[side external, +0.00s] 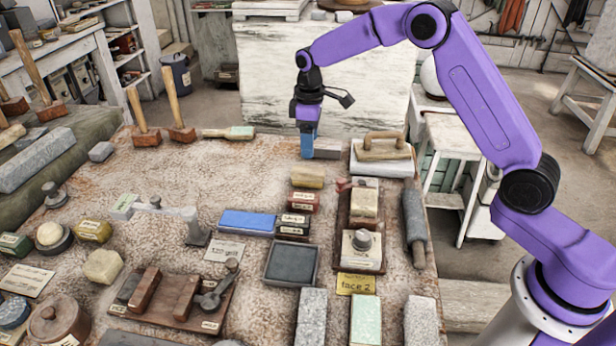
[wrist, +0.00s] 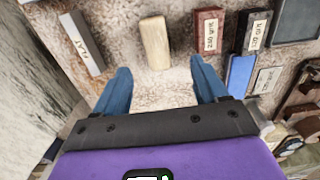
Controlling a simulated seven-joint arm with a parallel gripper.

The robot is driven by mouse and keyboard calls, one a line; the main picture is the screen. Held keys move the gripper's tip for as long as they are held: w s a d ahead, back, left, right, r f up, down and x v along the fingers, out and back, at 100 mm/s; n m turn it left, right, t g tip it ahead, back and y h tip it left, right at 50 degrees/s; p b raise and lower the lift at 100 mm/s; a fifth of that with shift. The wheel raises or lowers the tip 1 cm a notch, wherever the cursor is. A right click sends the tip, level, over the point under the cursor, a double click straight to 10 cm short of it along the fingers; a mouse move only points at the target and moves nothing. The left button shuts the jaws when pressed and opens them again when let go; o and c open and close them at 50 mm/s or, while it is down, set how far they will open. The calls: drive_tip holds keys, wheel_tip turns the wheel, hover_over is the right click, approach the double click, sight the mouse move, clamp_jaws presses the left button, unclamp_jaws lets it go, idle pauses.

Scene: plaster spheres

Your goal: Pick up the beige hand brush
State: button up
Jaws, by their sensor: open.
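The beige hand brush (side external: 308,177) looks like a small tan block lying on the stone worktop, just in front of my gripper (side external: 307,153) in the side view. In the wrist view the brush (wrist: 155,42) stands clear ahead of my gripper (wrist: 160,68), roughly in line with the gap between the two blue fingers. The fingers are apart and nothing is between them. They point down. I cannot tell exactly how high the tips are above the worktop. The brush's underside is hidden.
A grey labelled block (wrist: 82,42) lies left of the brush in the wrist view. A red block (wrist: 207,32) and a dark block (wrist: 250,32) lie to its right. A plaster float (side external: 382,157) stands nearby. The worktop left of my gripper is fairly clear (side external: 240,165).

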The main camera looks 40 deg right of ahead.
sight(308, 170)
wheel_tip(308, 170, down, 6)
drive_tip(key=shift+r, duration=0.25)
drive_tip(key=shift+w+d+f, duration=0.1)
drive_tip(key=shift+w+f, duration=0.15)
drive_tip(key=shift+f, duration=1.05)
drive_tip(key=shift+w+f, duration=0.2)
drive_tip(key=shift+f, duration=1.05)
drive_tip(key=c, duration=1.1)
